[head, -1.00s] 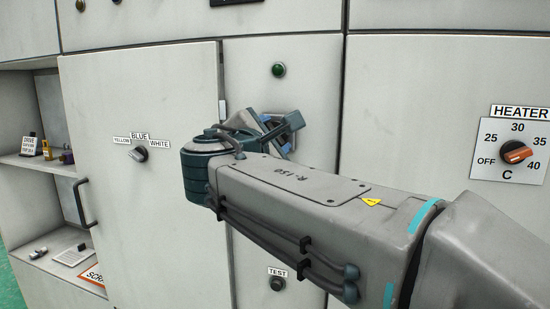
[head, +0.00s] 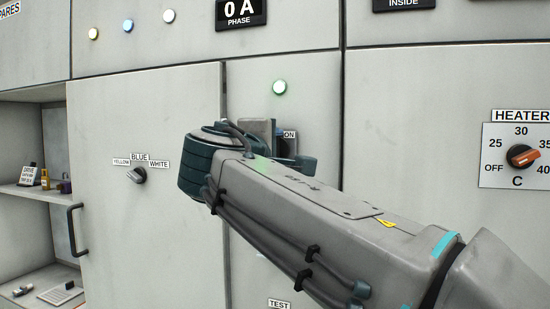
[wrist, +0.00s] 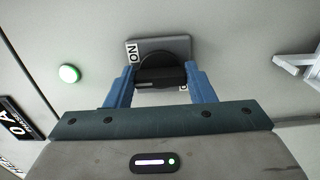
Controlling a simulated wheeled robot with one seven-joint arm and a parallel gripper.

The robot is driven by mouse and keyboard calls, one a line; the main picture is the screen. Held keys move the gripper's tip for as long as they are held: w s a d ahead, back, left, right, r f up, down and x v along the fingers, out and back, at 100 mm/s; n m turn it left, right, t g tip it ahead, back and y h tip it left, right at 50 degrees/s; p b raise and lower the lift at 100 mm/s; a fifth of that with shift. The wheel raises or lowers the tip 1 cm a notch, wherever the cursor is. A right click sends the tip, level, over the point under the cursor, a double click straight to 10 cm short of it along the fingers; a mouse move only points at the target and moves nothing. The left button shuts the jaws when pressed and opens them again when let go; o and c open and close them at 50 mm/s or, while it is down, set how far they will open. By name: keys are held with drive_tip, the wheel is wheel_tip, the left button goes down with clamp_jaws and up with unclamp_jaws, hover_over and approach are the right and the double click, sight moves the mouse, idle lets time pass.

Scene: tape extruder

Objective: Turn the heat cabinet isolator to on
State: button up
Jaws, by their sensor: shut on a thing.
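The isolator, a black round rotary switch with a bar handle on a grey plate (wrist: 164,46), is in the upper middle of the wrist view. Its "ON" label (wrist: 132,52) also shows in the head view (head: 290,134). My gripper (wrist: 161,80) is shut on the isolator's handle, with one blue finger at each side of the bar. In the head view my wrist and arm hide most of the isolator. The green lamp (head: 280,87) above it is lit and also shows at the left of the wrist view (wrist: 69,74).
A heater dial (head: 522,156) is on the panel to the right. A colour selector knob (head: 137,175) and a door handle (head: 76,228) are to the left, beside open shelves (head: 30,191). A "0 A PHASE" display (head: 241,12) is above.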

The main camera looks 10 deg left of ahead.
idle(0.5)
drive_tip(key=o, duration=1)
drive_tip(key=shift+s, duration=0.1)
drive_tip(key=s, duration=0.9)
drive_tip(key=s+a, duration=0.1)
drive_tip(key=s, duration=0.3)
drive_tip(key=shift+s+a, duration=0.1)
drive_tip(key=shift+s, duration=0.2)
